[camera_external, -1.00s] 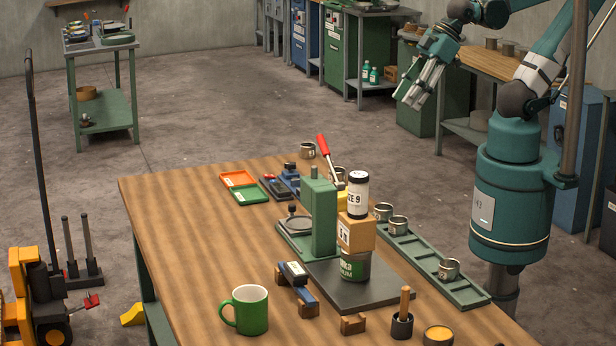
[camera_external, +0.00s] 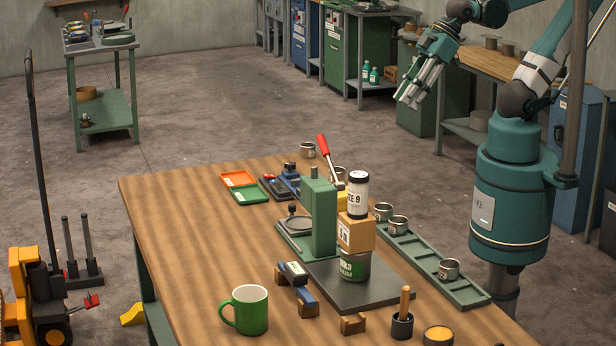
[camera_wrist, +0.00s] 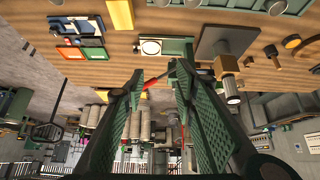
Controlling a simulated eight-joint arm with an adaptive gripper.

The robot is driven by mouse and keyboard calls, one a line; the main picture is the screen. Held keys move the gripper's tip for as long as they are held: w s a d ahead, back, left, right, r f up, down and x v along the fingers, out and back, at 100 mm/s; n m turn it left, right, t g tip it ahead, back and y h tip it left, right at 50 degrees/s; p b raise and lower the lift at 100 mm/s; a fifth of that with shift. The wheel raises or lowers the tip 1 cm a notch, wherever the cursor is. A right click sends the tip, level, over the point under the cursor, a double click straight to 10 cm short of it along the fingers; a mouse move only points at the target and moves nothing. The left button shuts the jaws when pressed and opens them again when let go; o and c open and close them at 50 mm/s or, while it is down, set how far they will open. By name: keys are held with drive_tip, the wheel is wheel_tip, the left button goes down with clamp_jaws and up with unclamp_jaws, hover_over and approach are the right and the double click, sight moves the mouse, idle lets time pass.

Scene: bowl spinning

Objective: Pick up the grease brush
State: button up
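What looks like the grease brush (camera_external: 405,299) stands upright at the near right of the wooden table. Its wooden handle sticks up from a small dark pot (camera_external: 402,327), and its bristles are hidden inside. In the wrist view a dark round pot with a handle (camera_wrist: 292,42) shows near the right edge, probably the same one. My gripper (camera_external: 412,92) is raised beyond the table's far right side, well away from the brush. In the wrist view my gripper (camera_wrist: 158,82) has its two fingers apart, with nothing held between them.
A green mug (camera_external: 249,312), wooden block (camera_external: 353,324) and tin of yellow stuff (camera_external: 438,336) stand near the pot. A green press (camera_external: 319,220) with a red lever and a stack topped by a white can (camera_external: 358,196) rise mid-table.

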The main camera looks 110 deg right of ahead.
drive_tip(key=w+a+r+n+g+y, duration=0.1)
drive_tip(key=w+a+r+n+g, duration=0.2)
drive_tip(key=w+a, duration=0.8)
drive_tip(key=n+g+h+b, duration=0.1)
drive_tip(key=n+g, duration=0.3)
drive_tip(key=n, duration=0.8)
hover_over(406, 288)
drive_tip(key=f, duration=2.3)
drive_tip(key=shift+d+f, duration=0.1)
drive_tip(key=shift+d, duration=0.2)
drive_tip(key=shift+a+f, duration=0.25)
drive_tip(key=shift+f, duration=1.3)
